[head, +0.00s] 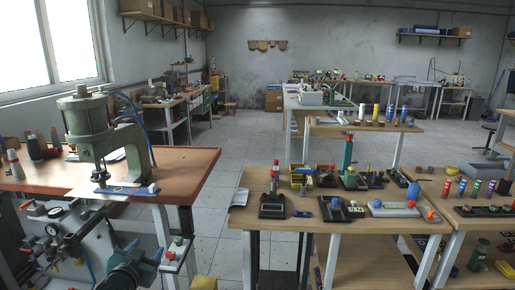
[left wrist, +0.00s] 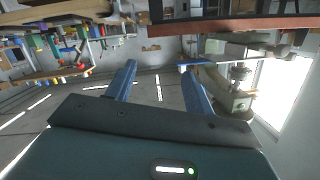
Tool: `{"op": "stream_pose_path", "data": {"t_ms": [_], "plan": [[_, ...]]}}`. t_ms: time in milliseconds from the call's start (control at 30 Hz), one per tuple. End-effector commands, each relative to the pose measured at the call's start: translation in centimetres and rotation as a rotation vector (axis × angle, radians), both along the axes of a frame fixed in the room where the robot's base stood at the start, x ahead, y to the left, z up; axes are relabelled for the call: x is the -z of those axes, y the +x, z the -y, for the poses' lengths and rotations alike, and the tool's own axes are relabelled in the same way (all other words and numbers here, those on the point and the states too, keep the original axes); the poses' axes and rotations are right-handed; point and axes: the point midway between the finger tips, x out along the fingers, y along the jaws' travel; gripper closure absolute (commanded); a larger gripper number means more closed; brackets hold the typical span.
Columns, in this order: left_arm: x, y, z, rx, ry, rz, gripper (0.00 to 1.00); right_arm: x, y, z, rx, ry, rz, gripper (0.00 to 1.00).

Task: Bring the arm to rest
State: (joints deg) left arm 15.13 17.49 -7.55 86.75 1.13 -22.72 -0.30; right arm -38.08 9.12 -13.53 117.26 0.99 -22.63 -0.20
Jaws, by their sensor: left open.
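My left gripper (head: 142,249) is low in the head view, in front of the press bench and below its top. Its two blue fingers stand apart in the left wrist view (left wrist: 157,80), with nothing between them. Part of my left arm is at the bottom edge of the head view. My right gripper does not show in either view.
A green press (head: 88,128) stands on the wooden bench (head: 190,165) at left; the press also shows in the left wrist view (left wrist: 228,92), upside down. Hoses and gauges (head: 52,230) lie close left of my gripper. A table (head: 270,228) with several fixtures is at right; open floor lies between.

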Motion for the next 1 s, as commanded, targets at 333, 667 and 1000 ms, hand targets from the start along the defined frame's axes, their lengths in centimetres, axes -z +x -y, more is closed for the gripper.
{"op": "stream_pose_path", "data": {"t_ms": [333, 667, 1000], "plan": [[13.2, -19.0, 10.2, 0.138, -0.139, -0.263, 0.47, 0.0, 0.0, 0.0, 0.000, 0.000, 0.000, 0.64], [15.2, -31.8, 15.0, 0.168, -0.270, -0.419, 0.47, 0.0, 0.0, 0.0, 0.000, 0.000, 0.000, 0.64], [15.2, -32.7, 15.3, 0.168, -0.279, -0.432, 0.47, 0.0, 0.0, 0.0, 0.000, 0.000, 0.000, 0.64]]}}
